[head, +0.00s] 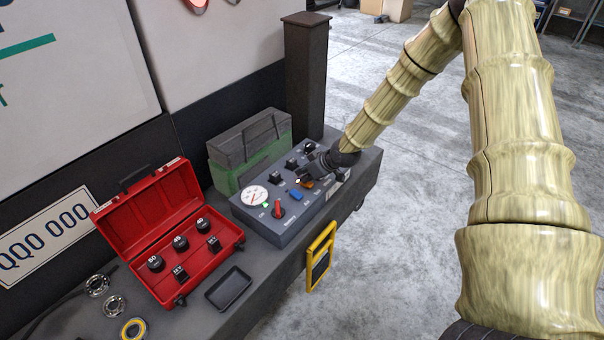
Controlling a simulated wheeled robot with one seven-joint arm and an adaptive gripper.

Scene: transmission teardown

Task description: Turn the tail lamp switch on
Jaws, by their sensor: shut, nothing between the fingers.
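A grey-blue control panel (258,221) sits on the bench. It carries a round white gauge (254,196), a red lever (278,209), a blue switch (296,194), an orange switch (307,184) and several black switches, one of them at the left of the back row (275,178). The labels are too small to read, so I cannot tell which is the tail lamp switch. My gripper and wrist hide part of the panel's right end.
A green and dark grey toolbox (250,146) stands behind the panel, beside a dark post (306,80). An open red case (165,235) with black sockets is at left, with a black tray (228,288) and bearings (97,285) nearby. A yellow frame (320,255) hangs on the bench front.

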